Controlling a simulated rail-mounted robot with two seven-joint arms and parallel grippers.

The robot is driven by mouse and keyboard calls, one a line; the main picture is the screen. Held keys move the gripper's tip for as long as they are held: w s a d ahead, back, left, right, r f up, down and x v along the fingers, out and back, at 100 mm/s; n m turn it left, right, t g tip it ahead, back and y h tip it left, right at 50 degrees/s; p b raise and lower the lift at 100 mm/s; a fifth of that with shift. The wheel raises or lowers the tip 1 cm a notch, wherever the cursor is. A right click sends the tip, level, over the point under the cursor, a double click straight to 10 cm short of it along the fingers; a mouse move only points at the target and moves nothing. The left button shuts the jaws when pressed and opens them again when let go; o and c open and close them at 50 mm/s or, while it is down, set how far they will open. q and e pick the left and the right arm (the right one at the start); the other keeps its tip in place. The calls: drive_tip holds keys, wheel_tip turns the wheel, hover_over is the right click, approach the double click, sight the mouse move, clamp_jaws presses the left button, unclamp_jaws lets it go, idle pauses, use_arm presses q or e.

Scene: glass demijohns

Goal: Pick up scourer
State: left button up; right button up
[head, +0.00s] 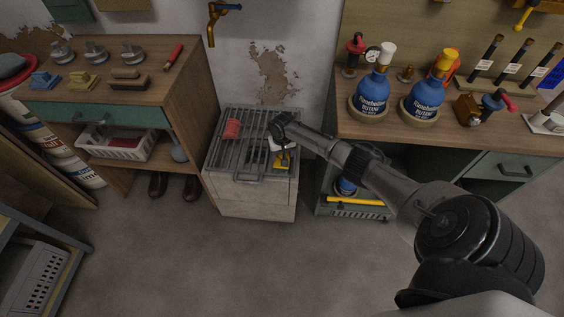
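A small yellow block with a dark part (281,162), which looks like a scourer, is at the right side of the slatted metal grate (243,152) on top of a pale stone sink. My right arm comes in from the right, and its gripper (284,153) is just above the yellow block. The fingers are small and dark, so I cannot tell whether they are open or shut, or whether they touch the block. A white piece lies close behind the gripper, partly hidden by it. My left gripper is not in view.
A red object (232,129) lies on the grate's left. A wooden bench (175,62) with brushes and blocks stands left. A bench (464,131) with blue bottles (371,95) stands right, close to my arm. A brass tap (213,22) is above. Floor in front is clear.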

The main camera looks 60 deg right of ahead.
drive_tip(key=shift+r, duration=0.1)
drive_tip(key=shift+c, duration=0.4)
drive_tip(key=c, duration=0.9)
drive_tip(key=shift+r, duration=0.1)
drive_tip(key=shift+c, duration=0.2)
wheel_tip(320, 180, up, 9)
drive_tip(key=p, duration=0.5)
drive_tip(key=shift+f+p, duration=0.2)
drive_tip(key=shift+p, duration=0.1)
drive_tip(key=shift+r, duration=0.6)
